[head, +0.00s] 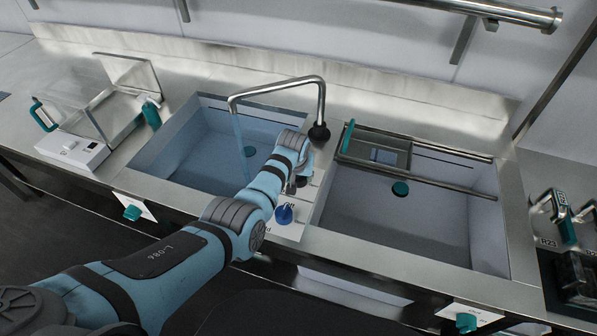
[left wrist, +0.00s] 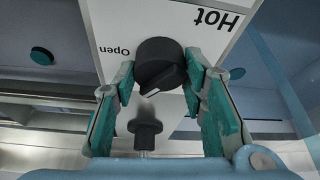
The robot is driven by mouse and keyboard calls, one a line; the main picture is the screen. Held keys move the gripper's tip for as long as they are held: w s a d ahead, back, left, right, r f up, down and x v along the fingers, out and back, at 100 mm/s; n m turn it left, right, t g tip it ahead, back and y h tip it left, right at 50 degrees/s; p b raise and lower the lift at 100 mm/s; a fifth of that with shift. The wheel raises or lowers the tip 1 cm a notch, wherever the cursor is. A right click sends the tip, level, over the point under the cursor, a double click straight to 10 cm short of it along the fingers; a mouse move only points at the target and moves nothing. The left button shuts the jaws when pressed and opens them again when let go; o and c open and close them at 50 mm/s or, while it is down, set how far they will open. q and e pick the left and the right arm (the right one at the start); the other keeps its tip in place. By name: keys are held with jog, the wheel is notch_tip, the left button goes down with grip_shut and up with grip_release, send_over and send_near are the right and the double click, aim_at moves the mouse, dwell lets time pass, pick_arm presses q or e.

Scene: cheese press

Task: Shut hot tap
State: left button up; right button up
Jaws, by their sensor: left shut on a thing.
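The black hot tap knob (left wrist: 160,64) is in the left wrist view, on a white panel (left wrist: 112,30) lettered "Hot" and "Open", upside down there. A white mark on the knob points toward the lower left. My left gripper (left wrist: 160,72) is shut on the knob, with a teal finger on either side. In the head view my left gripper (head: 298,181) is over the panel between the two basins and mostly hides the knob. A thin blue stream of water (head: 239,135) falls from the curved spout (head: 278,87) into the left basin (head: 190,150).
A blue knob (head: 283,214) stands close in front of my left gripper. The right basin (head: 400,215) has a small tray (head: 375,150) across its back. A clear-lidded device (head: 95,125) is at the left and a rack (head: 562,215) at the right.

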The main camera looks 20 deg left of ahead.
pick_arm(q)
jog(key=shift+w+d+f+n+y+b, duration=0.1)
jog(key=shift+n+y+b, duration=0.3)
jog(key=shift+n, duration=0.6)
jog(key=shift+n+y+b, duration=0.3)
jog(key=shift+n+b, duration=0.35)
jog(key=shift+n, duration=0.25)
jog(key=shift+n+g+y+b, duration=0.5)
jog(key=shift+n+y+b, duration=0.1)
jog(key=shift+n+b, duration=1.25)
jog(key=o, duration=1.2)
jog(key=shift+c, duration=0.2)
jog(key=v, duration=1.2)
